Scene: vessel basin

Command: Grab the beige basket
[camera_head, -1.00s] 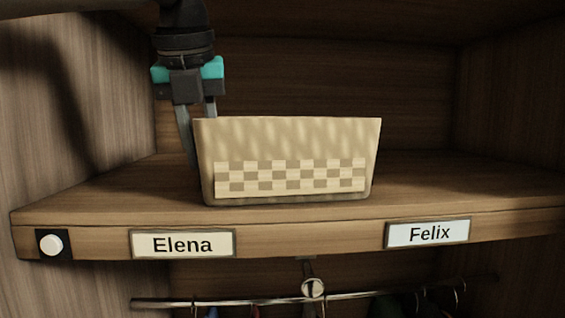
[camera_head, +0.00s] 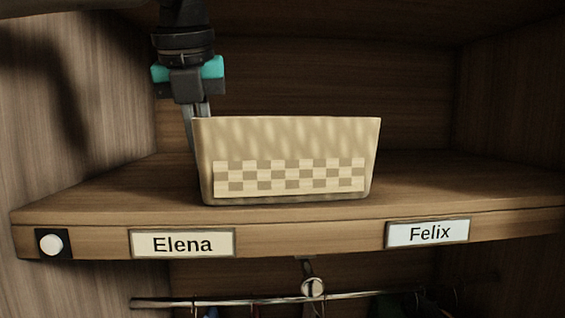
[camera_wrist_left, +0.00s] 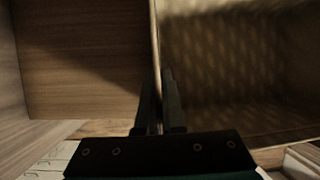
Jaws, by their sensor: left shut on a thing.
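The beige basket (camera_head: 290,140) with a checkered band stands upright on the wooden shelf in the head view. My left gripper (camera_head: 198,118) comes down from above at the basket's left wall and is shut on that wall. In the left wrist view, the basket's inside (camera_wrist_left: 225,60) fills the right part, and its thin wall runs between the two fingers of my left gripper (camera_wrist_left: 160,100). The fingers' lower parts are partly hidden by the basket in the head view. My right gripper is not in view.
The shelf (camera_head: 480,185) has free room right of the basket. Its front edge carries an "Elena" label (camera_head: 183,243), a "Felix" label (camera_head: 428,233) and a white round button (camera_head: 51,243). A metal rail (camera_head: 390,295) with hangers runs below. Wooden walls enclose both sides.

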